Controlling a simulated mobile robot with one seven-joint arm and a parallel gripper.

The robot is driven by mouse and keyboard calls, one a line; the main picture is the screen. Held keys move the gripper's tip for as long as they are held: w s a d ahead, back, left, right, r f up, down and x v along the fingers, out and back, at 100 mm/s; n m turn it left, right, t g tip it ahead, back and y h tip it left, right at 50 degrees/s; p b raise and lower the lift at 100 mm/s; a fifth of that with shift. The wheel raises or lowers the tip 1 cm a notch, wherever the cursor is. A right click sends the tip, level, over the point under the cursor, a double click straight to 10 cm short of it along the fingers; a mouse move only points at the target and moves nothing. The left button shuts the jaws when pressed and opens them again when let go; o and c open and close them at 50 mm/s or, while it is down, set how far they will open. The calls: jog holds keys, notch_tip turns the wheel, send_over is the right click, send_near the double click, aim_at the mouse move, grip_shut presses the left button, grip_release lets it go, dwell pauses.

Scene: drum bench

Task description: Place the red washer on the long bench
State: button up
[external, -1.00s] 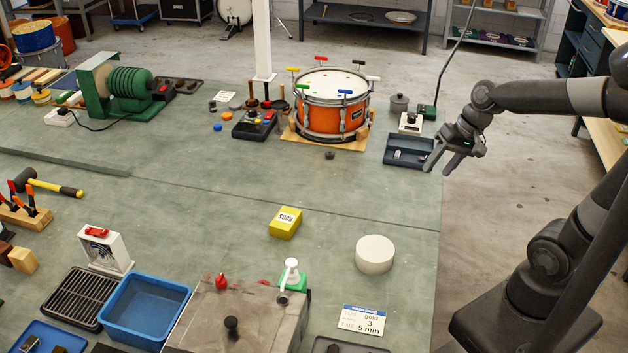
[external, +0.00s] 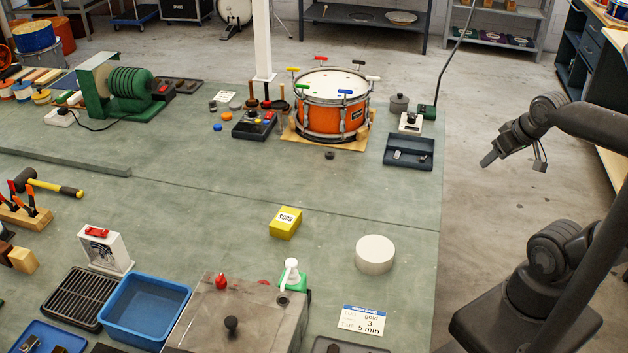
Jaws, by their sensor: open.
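My gripper (external: 514,163) hangs in the air to the right of the green long bench (external: 380,208), with the floor behind it in the picture. Its fingers are apart and nothing shows between them. I cannot pick out the red washer for certain. Small red spots show on the dark tray (external: 244,127) left of the orange drum, but they are too small to name. An orange disc (external: 229,117) and a blue disc (external: 217,128) lie loose beside that tray.
The orange drum (external: 330,118) stands at the back of the bench, with a dark two-part tray (external: 408,161) at its right. A yellow box (external: 285,223) and a white cylinder (external: 375,254) stand nearer. A blue bin (external: 146,308) is at front left. The middle right is clear.

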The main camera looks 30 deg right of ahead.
jog(key=w+a+m+g+y, duration=0.2)
jog(key=w+a+g+y, duration=0.1)
jog(key=w+a, duration=0.8)
jog(key=m+g+y, duration=0.8)
jog(key=g, duration=0.3)
send_over(264, 282)
jog(key=w+d, duration=0.3)
jog(key=f, duration=1.8)
jog(key=shift+s+d+f, duration=0.1)
jog(key=shift+s+f, duration=0.15)
jog(key=shift+f, duration=0.1)
notch_tip(264, 282, down, 3)
jog(key=shift+f, duration=0.15)
notch_tip(264, 282, down, 2)
jog(key=shift+f, duration=0.2)
jog(key=shift+f+x, duration=0.2)
jog(key=shift+x, duration=1.35)
jog(key=shift+d, duration=0.1)
